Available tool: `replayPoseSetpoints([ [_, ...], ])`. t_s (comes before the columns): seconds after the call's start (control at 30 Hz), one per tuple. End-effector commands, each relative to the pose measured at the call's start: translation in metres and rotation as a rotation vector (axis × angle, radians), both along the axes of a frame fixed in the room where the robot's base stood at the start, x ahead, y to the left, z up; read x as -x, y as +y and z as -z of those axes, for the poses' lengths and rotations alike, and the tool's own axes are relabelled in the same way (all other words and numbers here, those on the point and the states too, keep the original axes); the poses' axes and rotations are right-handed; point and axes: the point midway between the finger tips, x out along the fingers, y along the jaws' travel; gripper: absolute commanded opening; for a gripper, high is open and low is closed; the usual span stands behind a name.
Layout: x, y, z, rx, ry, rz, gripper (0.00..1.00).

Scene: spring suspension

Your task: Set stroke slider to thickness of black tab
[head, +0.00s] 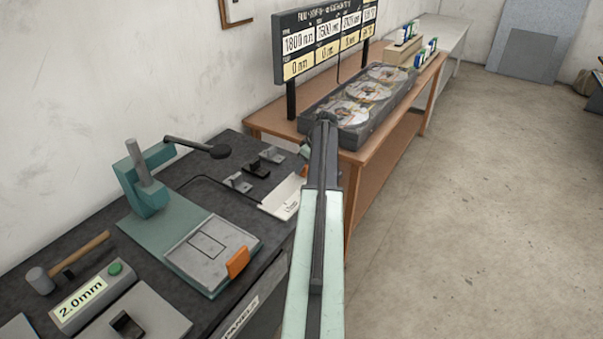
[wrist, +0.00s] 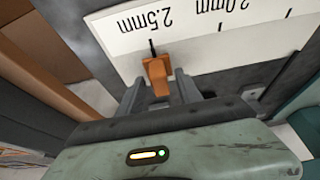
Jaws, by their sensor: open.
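The stroke slider, a small orange block (wrist: 157,77), sits at the edge of a white scale plate (wrist: 110,35) in the wrist view. A thin black line runs from it toward the upside-down "2.5mm" label; "2.0mm" is to the right. My gripper (wrist: 158,84) is open, with a finger on either side of the slider; I cannot tell whether they touch it. A small black piece (head: 127,324), possibly the black tab, lies on a grey plate near a "2.0mm" readout (head: 82,300).
A green press (head: 145,185) with an orange-handled tray (head: 210,250) stands left on the dark bench. Small metal brackets and another black piece (head: 257,170) lie behind the scale. A hammer (head: 70,262) lies at left. A brown table (head: 385,135) stands beyond; the floor right is clear.

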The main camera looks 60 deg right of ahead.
Motion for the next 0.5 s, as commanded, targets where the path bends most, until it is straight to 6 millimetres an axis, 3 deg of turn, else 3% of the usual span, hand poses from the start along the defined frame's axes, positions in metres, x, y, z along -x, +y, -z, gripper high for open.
replayPoseSetpoints([
  [0.2,-0.0008,0.0004,-0.0009,0.000,0.000,-0.001,0.39],
  [0.33,-0.0010,0.0006,-0.0010,0.000,0.000,-0.001,0.03],
  [0.5,-0.0013,0.0007,-0.0010,0.001,0.000,-0.002,0.00],
])
